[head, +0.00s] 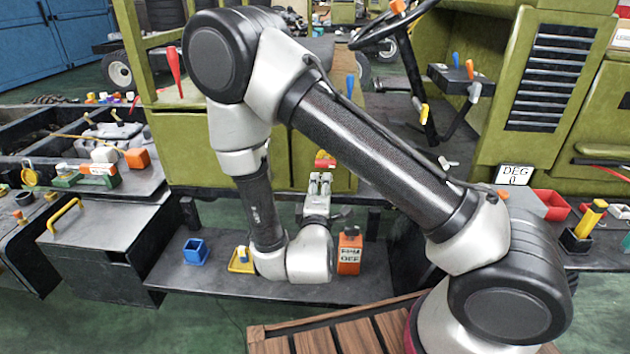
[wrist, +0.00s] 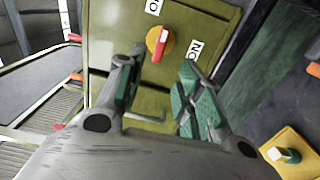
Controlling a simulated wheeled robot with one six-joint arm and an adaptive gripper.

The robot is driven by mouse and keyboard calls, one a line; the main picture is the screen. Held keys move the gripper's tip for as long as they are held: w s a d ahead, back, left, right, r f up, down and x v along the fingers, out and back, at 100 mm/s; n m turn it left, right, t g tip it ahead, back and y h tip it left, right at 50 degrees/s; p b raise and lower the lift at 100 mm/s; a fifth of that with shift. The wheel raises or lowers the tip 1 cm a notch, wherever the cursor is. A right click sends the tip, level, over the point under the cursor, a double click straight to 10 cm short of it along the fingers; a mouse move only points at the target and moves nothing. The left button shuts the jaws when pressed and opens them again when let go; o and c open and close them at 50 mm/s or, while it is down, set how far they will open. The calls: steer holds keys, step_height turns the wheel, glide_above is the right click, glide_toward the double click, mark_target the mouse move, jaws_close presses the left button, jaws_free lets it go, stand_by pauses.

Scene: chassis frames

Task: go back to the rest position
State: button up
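My gripper (head: 320,183) is in the middle of the head view, pointing away towards the olive green machine panel (head: 300,160), at the end of my bent arm. In the wrist view the two fingers (wrist: 160,92) stand apart with nothing between them, so the gripper is open. Beyond the fingertips is a rotary switch with a red and white handle on a yellow disc (wrist: 160,42), with white labels near it. It also shows in the head view as a red and yellow piece (head: 325,160) just above the gripper. The fingers look apart from it.
Below my gripper, a dark shelf (head: 215,283) holds a blue open box (head: 196,251), a yellow holder (head: 240,266) and an orange block marked OFF (head: 349,254). A grey cabinet (head: 95,260) stands left. A steering wheel (head: 395,25) is above right. A wooden slatted surface (head: 320,340) is in front.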

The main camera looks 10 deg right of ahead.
steer(key=s+a+f+m+g+y, duration=0.25)
steer(key=f+g, duration=0.25)
steer(key=f, duration=0.3)
steer(key=s+a+f+m+g+y, duration=0.2)
steer(key=s+f+m+g, duration=0.15)
steer(key=f, duration=0.45)
steer(key=s+a+r+m+g+y, duration=0.1)
steer(key=s+a+r+g+y, duration=0.1)
steer(key=s+a+g, duration=0.3)
steer(key=s+d+r+m, duration=0.2)
steer(key=s+d+r, duration=0.2)
steer(key=d+r, duration=0.5)
steer(key=s+d+r+m, duration=0.3)
steer(key=d+r, duration=0.7)
steer(key=r, duration=0.5)
steer(key=s+d+r+m, duration=0.2)
steer(key=s+d+r, duration=0.2)
steer(key=d+r, duration=0.5)
step_height(320, 180, up, 3)
steer(key=shift+s+d+r+m+t+h, duration=0.15)
steer(key=shift+s+d+m+t+h, duration=0.2)
steer(key=shift+d+h, duration=0.1)
